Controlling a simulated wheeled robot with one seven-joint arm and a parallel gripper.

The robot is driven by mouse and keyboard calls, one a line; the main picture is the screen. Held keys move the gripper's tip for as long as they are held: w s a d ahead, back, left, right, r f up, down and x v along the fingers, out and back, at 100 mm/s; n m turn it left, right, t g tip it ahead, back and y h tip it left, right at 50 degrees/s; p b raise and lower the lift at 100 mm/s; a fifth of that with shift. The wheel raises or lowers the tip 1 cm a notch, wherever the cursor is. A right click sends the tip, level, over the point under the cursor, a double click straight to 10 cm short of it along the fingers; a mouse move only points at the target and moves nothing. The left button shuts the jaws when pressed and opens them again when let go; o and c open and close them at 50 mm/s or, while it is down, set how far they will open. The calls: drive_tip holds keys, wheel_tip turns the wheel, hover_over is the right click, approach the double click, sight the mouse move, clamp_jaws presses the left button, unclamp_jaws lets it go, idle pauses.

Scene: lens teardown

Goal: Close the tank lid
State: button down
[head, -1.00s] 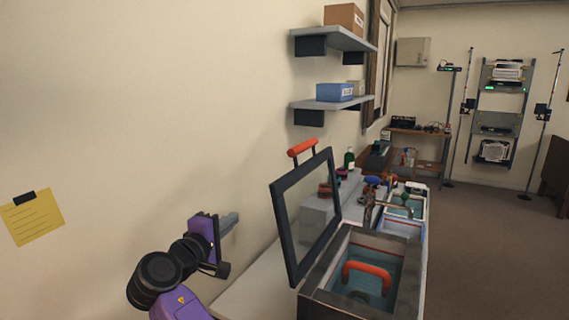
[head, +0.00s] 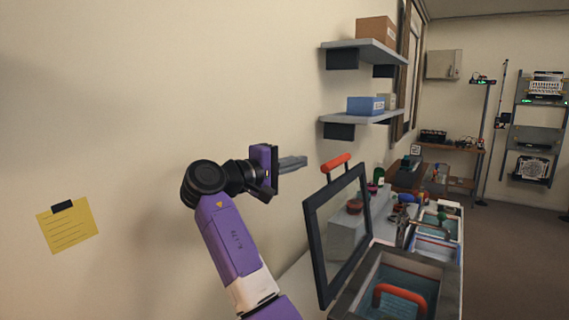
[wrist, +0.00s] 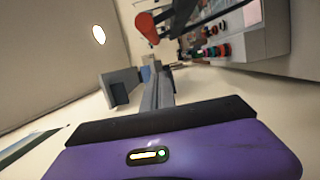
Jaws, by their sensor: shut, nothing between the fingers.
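The tank lid (head: 308,232) is a dark-framed clear panel with a red-orange handle (head: 336,163) on its top edge. It stands raised, nearly upright, at the left side of the open tank (head: 436,268). A red-orange handle (head: 400,296) shows inside the tank opening. My gripper (head: 301,162) is shut and empty, left of the lid's handle and at about its height, apart from it. In the wrist view the closed fingers (wrist: 158,88) point forward, and the lid's handle (wrist: 147,27) shows above and to their left.
Two wall shelves (head: 362,118) with boxes hang above the lid. A counter with bottles and smaller basins (head: 437,243) runs behind the tank. A yellow note (head: 68,225) is on the wall at left. Open floor (head: 510,245) lies to the right.

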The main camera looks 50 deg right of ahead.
drive_tip(key=shift+s+d+p, duration=0.35)
drive_tip(key=shift+s+d, duration=0.45)
drive_tip(key=shift+s, duration=0.3)
drive_tip(key=shift+s+d+p, duration=0.3)
drive_tip(key=shift+s+d, duration=0.5)
drive_tip(key=shift+s, duration=0.25)
